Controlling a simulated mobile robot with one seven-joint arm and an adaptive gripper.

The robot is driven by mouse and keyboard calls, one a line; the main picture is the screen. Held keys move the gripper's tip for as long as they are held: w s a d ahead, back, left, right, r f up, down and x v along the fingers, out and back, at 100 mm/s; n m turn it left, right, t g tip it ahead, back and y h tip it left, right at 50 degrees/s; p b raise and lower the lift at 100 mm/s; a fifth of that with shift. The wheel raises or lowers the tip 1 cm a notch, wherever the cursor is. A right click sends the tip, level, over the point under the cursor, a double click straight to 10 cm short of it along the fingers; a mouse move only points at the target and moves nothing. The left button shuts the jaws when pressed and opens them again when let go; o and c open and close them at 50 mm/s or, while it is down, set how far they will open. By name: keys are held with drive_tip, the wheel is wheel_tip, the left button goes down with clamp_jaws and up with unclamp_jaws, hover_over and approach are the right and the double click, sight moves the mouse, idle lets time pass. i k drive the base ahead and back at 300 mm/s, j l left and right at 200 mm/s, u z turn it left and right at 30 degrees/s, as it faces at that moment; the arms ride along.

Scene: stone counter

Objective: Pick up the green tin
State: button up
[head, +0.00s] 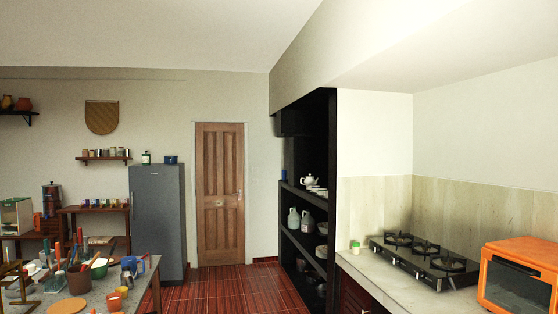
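A small green tin (356,247) stands on the stone counter (360,263) at the right in the head view, near its far left corner. It looks small and far off, with a paler top. It is left of the black gas hob and apart from it. My gripper is not in view.
The black gas hob (424,260) and an orange oven (519,274) stand on the same counter. A cluttered table (140,280) is at lower left, with a grey fridge (157,222) behind it. Dark shelves (288,230) stand beyond the counter. Red floor (215,292) lies clear between.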

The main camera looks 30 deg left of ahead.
sight(145, 158)
drive_tip(key=u, duration=1.9)
drive_tip(key=i+l+z, duration=0.1)
drive_tip(key=i+z, duration=0.4)
drive_tip(key=i, duration=0.85)
drive_tip(key=i+l, duration=0.1)
drive_tip(key=i, duration=3.4)
drive_tip(key=i+u, duration=0.15)
drive_tip(key=i, duration=1)
